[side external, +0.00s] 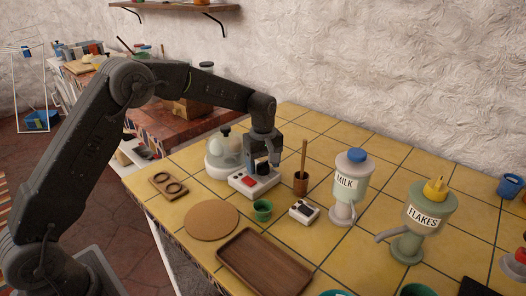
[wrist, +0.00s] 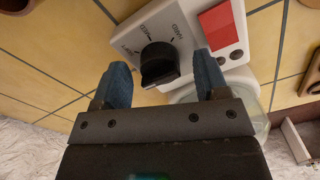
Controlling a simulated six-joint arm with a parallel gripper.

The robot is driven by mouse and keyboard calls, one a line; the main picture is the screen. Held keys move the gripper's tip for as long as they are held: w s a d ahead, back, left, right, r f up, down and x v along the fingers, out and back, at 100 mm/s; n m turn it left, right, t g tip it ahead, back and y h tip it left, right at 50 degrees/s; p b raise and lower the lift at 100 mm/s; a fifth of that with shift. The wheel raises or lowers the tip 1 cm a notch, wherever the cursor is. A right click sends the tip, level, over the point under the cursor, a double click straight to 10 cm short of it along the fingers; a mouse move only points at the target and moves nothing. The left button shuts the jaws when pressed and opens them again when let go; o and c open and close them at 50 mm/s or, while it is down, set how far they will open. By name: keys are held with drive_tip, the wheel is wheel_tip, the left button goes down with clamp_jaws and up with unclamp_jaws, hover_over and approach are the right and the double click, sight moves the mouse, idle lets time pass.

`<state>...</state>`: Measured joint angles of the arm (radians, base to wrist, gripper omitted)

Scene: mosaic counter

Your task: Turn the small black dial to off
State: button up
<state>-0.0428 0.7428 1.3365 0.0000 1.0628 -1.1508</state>
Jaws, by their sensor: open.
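The small black dial (wrist: 159,62) is on the white front panel (wrist: 120,28) of an appliance in the wrist view. In the side view my gripper (side external: 263,163) points down over the appliance (side external: 240,184), which has a clear dome (side external: 218,150).
A brown cup with a wooden stick (side external: 301,183), a green cup (side external: 263,210) and a small white box with black parts (side external: 304,210) stand close by. A round cork mat (side external: 211,220), wooden tray (side external: 265,262) and milk dispenser (side external: 346,190) are nearby.

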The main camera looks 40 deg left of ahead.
sight(262, 163)
wheel_tip(262, 163, up, 14)
drive_tip(key=shift+f, duration=0.15)
idle(0.4)
drive_tip(key=s+d+r+m+t, duration=0.1)
drive_tip(key=s+r+m, duration=0.25)
drive_tip(key=s, duration=0.45)
drive_tip(key=s+d+r+m+t, duration=0.1)
drive_tip(key=s+r+m+t, duration=0.15)
drive_tip(key=s+r, duration=0.4)
drive_tip(key=s+f+m+t, duration=0.1)
drive_tip(key=s+f+m, duration=0.2)
drive_tip(key=s, duration=0.6)
drive_tip(key=s+f+m+t, duration=0.1)
drive_tip(key=s+f+m, duration=0.3)
drive_tip(key=s, duration=0.5)
drive_tip(key=shift+s+d+f+m, duration=0.2)
drive_tip(key=shift+f+m, duration=0.1)
drive_tip(key=shift+f, duration=0.1)
